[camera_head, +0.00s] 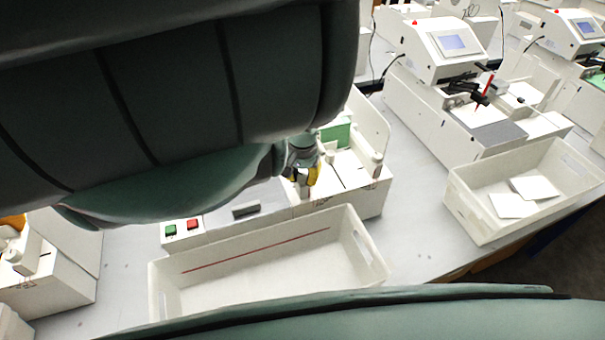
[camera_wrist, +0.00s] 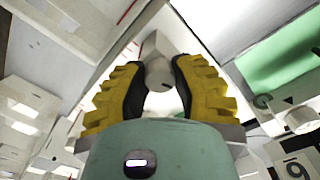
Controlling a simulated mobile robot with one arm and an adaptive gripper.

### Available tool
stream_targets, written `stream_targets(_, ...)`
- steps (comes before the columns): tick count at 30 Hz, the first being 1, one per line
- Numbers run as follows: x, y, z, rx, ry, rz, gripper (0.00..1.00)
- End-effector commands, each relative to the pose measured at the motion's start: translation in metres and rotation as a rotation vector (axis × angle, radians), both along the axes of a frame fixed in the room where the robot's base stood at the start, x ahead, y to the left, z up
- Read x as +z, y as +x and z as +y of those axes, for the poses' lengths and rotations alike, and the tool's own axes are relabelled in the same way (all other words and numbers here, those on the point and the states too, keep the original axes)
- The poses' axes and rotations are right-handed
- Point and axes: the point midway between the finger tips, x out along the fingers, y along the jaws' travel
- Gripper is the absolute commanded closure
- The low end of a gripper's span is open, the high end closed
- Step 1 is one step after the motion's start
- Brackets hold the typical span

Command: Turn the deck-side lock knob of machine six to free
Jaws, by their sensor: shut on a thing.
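My gripper (camera_head: 307,175) is over the near left part of a white machine (camera_head: 362,203) in the head view, partly hidden behind my arm. In the wrist view its yellow-and-black fingers (camera_wrist: 159,75) are shut on a pale knob (camera_wrist: 157,70), one finger on each side. A blocky white part shows just beyond the knob. The knob's setting marks cannot be read.
A white bin (camera_head: 372,262) with a red line inside stands in front of the machine. A box with a green and a red button (camera_head: 182,228) is to its left. Another bin (camera_head: 465,215) with white sheets and a plotter with a screen (camera_head: 452,45) are at right.

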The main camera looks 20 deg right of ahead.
Motion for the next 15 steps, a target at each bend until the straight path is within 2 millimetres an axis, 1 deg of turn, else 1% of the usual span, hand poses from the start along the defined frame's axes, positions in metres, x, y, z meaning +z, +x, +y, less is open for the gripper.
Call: stream_targets(15,0.0011,-0.002,-0.0006,0.492,0.0,0.003,1.0)
